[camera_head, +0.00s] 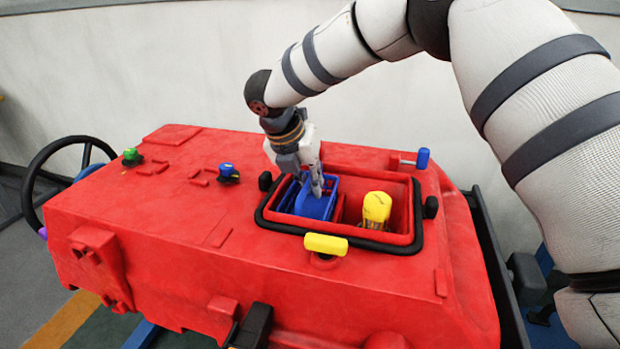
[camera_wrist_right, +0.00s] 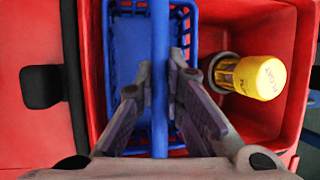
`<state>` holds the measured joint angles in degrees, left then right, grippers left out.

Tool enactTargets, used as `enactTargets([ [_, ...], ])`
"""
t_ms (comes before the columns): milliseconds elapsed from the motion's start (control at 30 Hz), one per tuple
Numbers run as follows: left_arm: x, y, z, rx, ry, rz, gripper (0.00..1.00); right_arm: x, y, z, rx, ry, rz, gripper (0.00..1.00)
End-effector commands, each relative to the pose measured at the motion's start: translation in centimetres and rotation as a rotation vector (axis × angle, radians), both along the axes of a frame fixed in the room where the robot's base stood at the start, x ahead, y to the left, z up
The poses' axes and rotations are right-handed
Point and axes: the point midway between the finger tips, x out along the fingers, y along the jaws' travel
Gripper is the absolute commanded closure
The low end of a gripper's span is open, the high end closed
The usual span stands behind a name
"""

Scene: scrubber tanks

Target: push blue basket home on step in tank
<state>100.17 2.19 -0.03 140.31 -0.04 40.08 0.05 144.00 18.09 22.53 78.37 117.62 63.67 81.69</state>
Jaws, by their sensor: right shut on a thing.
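The blue basket (camera_head: 313,207) sits in the left part of the red tank's opening (camera_head: 400,238). In the right wrist view the basket (camera_wrist_right: 128,50) has slatted sides and a long blue handle bar running up the picture. My right gripper (camera_head: 317,186) reaches down from above into the opening. In the right wrist view its fingers (camera_wrist_right: 161,68) close on both sides of the handle. The basket's underside and the step are hidden, so I cannot tell whether they touch. My left gripper is not in view.
A yellow-capped float (camera_head: 376,208) stands in the tank right of the basket. Green (camera_head: 131,155) and blue (camera_head: 227,172) knobs sit on the red body, left of the opening. A steering wheel (camera_head: 60,165) is far left.

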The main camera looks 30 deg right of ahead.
Motion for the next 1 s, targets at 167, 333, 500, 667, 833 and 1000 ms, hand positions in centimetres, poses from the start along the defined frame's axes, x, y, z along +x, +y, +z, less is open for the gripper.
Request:
enactTargets([
  [167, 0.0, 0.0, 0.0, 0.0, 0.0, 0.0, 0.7, 0.0, 0.0, 0.0, 0.0, -0.001, 0.001, 1.0],
  [333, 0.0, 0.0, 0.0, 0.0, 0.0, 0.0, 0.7, 0.0, 0.0, -0.5, 0.0, 0.0, 0.001, 1.0],
  [500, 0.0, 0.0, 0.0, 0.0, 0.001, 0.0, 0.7, 0.1, 0.0, -1.2, 0.001, -0.001, 0.0, 1.0],
  [667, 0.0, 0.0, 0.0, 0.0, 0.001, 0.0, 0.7, 0.1, 0.0, -1.3, 0.0, -0.002, 0.0, 1.0],
  [833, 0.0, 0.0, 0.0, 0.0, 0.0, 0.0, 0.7, 0.1, 0.0, -1.4, 0.0, -0.001, 0.001, 1.0],
  [1000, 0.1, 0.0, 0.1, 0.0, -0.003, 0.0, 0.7, 0.0, 0.0, -2.0, -0.001, 0.0, 0.001, 1.0],
])
